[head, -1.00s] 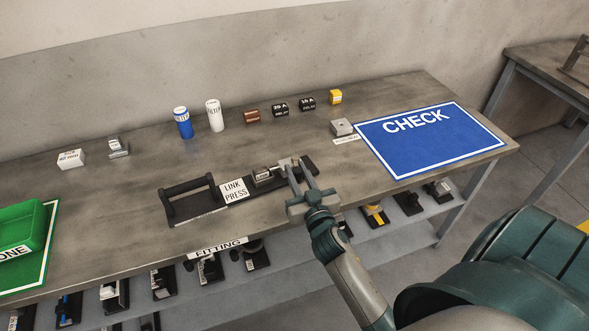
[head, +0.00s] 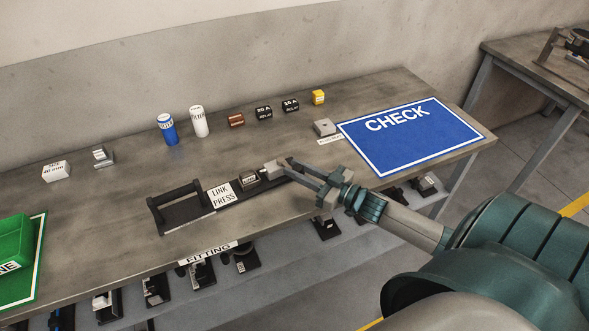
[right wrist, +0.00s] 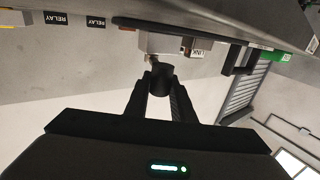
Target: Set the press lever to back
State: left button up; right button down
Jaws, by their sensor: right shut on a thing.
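The link press (head: 249,179) is a small metal block on a dark base on the bench, beside a white LINK PRESS label (head: 221,195). My right gripper (head: 277,167) reaches in from the right, its fingers at the right end of the press block. In the right wrist view, the gripper (right wrist: 160,92) is shut on a dark round knob, the press lever (right wrist: 160,76), in front of the pale press block (right wrist: 160,43). The fingers hide most of the lever in the head view, so I cannot tell its exact setting there. My left gripper is not in view.
A black handled frame (head: 180,207) stands left of the label. Blue and white filters (head: 167,130), relays (head: 264,113) and small blocks line the back. A blue CHECK mat (head: 415,135) lies right, a green bin (head: 14,243) left.

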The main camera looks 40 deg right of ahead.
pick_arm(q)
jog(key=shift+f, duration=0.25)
pick_arm(e)
jog(key=shift+d+n+y, duration=0.2)
jog(key=shift+n+y, duration=0.2)
jog(key=shift+y, duration=0.2)
jog(key=c, duration=1.5)
grip_release()
jog(key=shift+w, duration=0.1)
jog(key=shift+b+v, duration=0.35)
jog(key=shift+v, duration=0.55)
jog(key=v, duration=0.3)
jog(key=shift+b, duration=0.35)
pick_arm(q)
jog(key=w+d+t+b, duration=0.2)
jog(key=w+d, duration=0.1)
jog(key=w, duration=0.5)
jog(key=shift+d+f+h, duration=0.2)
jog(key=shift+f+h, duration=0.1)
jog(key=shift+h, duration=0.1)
pick_arm(e)
jog(key=v, duration=1.2)
jog(key=shift+s+d+r, duration=0.15)
jog(key=shift+s+r, duration=0.15)
jog(key=shift+r, duration=0.05)
